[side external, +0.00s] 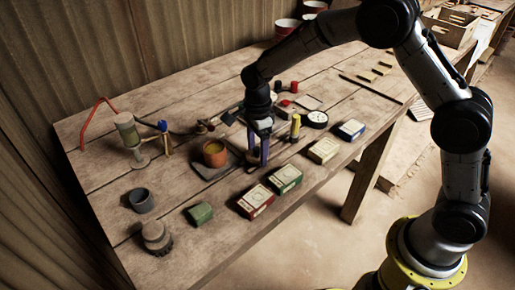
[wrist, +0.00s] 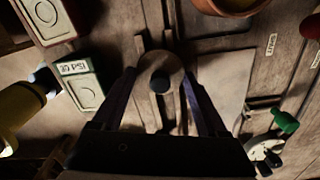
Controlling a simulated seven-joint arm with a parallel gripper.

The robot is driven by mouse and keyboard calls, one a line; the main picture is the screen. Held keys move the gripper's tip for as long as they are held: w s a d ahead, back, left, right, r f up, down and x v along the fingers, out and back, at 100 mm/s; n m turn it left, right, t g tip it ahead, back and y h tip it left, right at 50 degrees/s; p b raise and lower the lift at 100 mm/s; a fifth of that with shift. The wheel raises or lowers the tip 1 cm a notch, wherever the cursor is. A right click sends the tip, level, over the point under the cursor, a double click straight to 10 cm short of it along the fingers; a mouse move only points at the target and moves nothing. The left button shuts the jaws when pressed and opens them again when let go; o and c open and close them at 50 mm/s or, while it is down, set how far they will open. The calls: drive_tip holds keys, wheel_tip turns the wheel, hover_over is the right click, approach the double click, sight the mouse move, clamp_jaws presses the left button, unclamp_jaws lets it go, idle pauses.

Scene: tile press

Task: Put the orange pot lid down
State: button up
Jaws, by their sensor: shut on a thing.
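My gripper (side external: 257,160) points down over the middle of the bench, its two blue-purple fingers close together. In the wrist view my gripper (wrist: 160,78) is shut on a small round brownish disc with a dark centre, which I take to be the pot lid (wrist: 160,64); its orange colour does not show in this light. The lid cannot be made out in the side view. The orange pot (side external: 214,153) stands open-topped, with yellow inside, just left of my fingers. Its rim also shows at the top of the wrist view (wrist: 235,6). The lid's height above the bench is unclear.
A dark flat plate (side external: 212,172) lies under the pot. Green (side external: 285,179), red (side external: 256,201) and cream (side external: 323,150) boxes line the front edge. A yellow cylinder (side external: 295,127) and a round gauge (side external: 315,119) stand right of my gripper. A grey cup (side external: 141,200) is at left.

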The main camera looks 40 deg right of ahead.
sight(258, 148)
drive_tip(key=shift+f, duration=0.1)
drive_tip(key=o, duration=1.2)
drive_tip(key=shift+o, duration=0.2)
wheel_tip(258, 148, up, 12)
drive_tip(key=shift+r, duration=0.2)
drive_tip(key=s+d+r+n+t, duration=0.25)
drive_tip(key=s+r+n, duration=0.25)
drive_tip(key=s+r, duration=0.25)
drive_tip(key=s+d+n+t, duration=0.1)
drive_tip(key=s+d+n, duration=0.1)
drive_tip(key=s+n, duration=0.6)
drive_tip(key=s+d+f+n+t, duration=0.1)
drive_tip(key=s+d+n+t, duration=0.1)
drive_tip(key=s+n, duration=0.6)
drive_tip(key=s+d, duration=0.1)
drive_tip(key=s, duration=0.5)
drive_tip(key=shift+d+f, duration=0.15)
drive_tip(key=shift+d, duration=0.05)
